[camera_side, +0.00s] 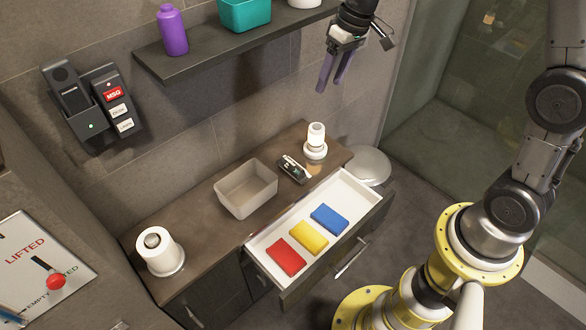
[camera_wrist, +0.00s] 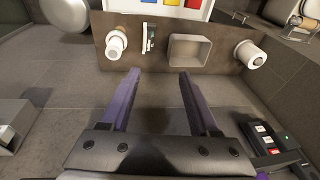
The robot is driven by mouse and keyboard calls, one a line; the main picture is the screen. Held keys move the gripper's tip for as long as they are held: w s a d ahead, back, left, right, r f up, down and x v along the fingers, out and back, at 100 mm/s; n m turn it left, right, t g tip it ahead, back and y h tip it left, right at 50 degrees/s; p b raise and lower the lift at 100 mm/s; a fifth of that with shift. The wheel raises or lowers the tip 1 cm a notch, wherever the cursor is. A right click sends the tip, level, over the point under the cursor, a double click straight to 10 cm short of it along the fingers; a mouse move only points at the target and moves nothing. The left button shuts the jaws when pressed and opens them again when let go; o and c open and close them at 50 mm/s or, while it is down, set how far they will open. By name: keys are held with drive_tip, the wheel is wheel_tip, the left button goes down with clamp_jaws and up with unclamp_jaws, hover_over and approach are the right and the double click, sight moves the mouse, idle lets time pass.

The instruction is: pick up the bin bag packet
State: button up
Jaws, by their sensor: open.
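Three flat packets lie side by side in the open white drawer (camera_side: 352,193): a red packet (camera_side: 285,257), a yellow packet (camera_side: 309,238) and a blue packet (camera_side: 329,219). No readable label shows which one is the bin bag packet. In the wrist view the red packet (camera_wrist: 193,3), yellow packet (camera_wrist: 172,2) and blue packet (camera_wrist: 148,1) are cut off at the top edge. My gripper (camera_side: 330,87) is open and empty, high above the counter near the wall shelf. Its two purple fingers (camera_wrist: 158,73) are apart with nothing between them.
The wall shelf (camera_side: 190,62) holds a purple bottle (camera_side: 172,30) and a teal tub (camera_side: 244,14).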

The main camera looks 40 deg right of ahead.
drive_tip(key=w+d+f, duration=0.1)
drive_tip(key=w+f, duration=0.4)
drive_tip(key=f, duration=0.2)
drive_tip(key=g+y, duration=0.2)
approach(295, 163)
drive_tip(key=x, duration=0.4)
drive_tip(key=shift+w+a+f, duration=0.2)
drive_tip(key=shift+f, duration=0.15)
drive_tip(key=shift+s+x, duration=0.2)
drive_tip(key=shift+x, duration=2.65)
drive_tip(key=shift+c, duration=0.2)
clamp_jaws()
